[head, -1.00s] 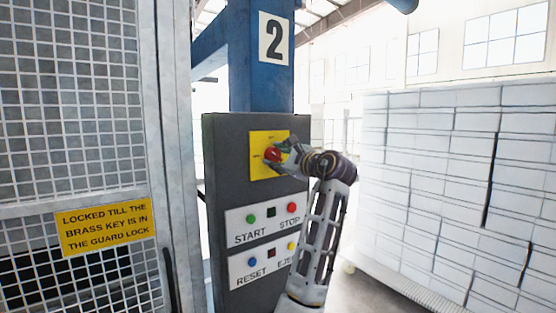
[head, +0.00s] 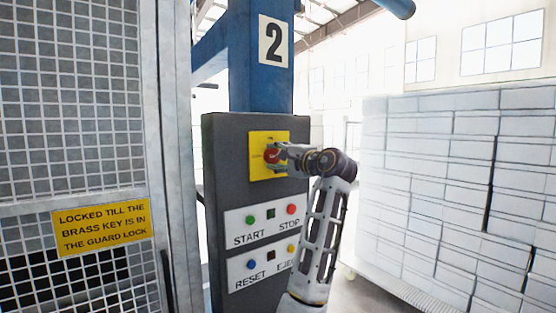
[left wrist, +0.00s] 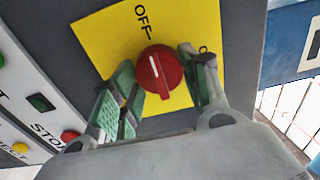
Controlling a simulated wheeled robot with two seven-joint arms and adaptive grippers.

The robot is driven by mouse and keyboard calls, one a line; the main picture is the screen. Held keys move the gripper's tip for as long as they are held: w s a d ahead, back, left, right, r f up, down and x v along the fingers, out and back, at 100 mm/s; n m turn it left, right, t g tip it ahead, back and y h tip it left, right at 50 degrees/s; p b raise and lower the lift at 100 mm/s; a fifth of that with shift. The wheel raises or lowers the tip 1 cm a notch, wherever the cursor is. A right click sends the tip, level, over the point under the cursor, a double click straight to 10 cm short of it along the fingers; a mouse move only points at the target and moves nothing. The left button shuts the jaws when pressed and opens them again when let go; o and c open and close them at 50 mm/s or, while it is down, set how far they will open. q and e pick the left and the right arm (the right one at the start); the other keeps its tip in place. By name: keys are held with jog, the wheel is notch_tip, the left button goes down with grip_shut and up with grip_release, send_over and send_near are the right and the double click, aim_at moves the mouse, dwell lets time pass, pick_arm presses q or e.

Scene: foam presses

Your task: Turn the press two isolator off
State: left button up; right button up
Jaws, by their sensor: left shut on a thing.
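The press two isolator is a red round knob (head: 271,156) on a yellow plate (head: 257,139), high on the dark grey control panel (head: 225,150). My left gripper (head: 281,154) is at the knob from the right in the head view. In the left wrist view the red knob (left wrist: 160,71) sits between my green-padded fingers, which are shut on it. Its white line points roughly toward the OFF mark (left wrist: 144,18). A finger partly covers the other label. My right gripper is not in view.
Below the isolator are the START button (head: 250,219), STOP button (head: 292,209), RESET button (head: 252,264) and an eject button (head: 291,248), partly behind my arm. A mesh guard door (head: 70,100) stands at left. White stacked blocks (head: 440,180) stand at right.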

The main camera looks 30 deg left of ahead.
pick_arm(q)
jog(key=shift+f, duration=0.1)
dwell(0.4)
jog(key=o, duration=1)
jog(key=shift+s+d, duration=0.1)
jog(key=shift+d, duration=0.05)
jog(key=v, duration=1.1)
jog(key=shift+s+d, duration=0.15)
jog(key=shift+d, duration=0.15)
